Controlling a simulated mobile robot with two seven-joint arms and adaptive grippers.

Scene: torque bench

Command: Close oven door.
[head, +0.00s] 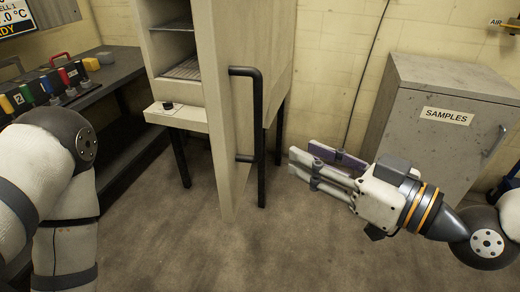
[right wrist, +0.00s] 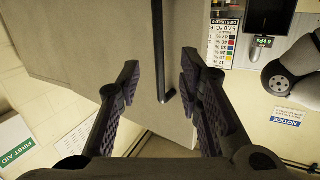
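The oven (head: 180,118) stands at the upper middle of the head view with its pale door (head: 222,120) swung open, so the wire racks inside show. A black upright bar handle (head: 258,112) is on the door's face. My right gripper (head: 300,165) is to the right of the handle, near its lower end, with fingers pointing left and apart from it. In the right wrist view its fingers (right wrist: 159,78) are spread and empty, and the handle (right wrist: 158,50) lies ahead in line with the gap. My left arm shows at the left, but its gripper is out of view.
A grey SAMPLES cabinet (head: 440,120) stands at the right, behind my right arm. A dark bench (head: 115,75) with coloured items stands at the left. The floor (head: 290,250) below the door is clear.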

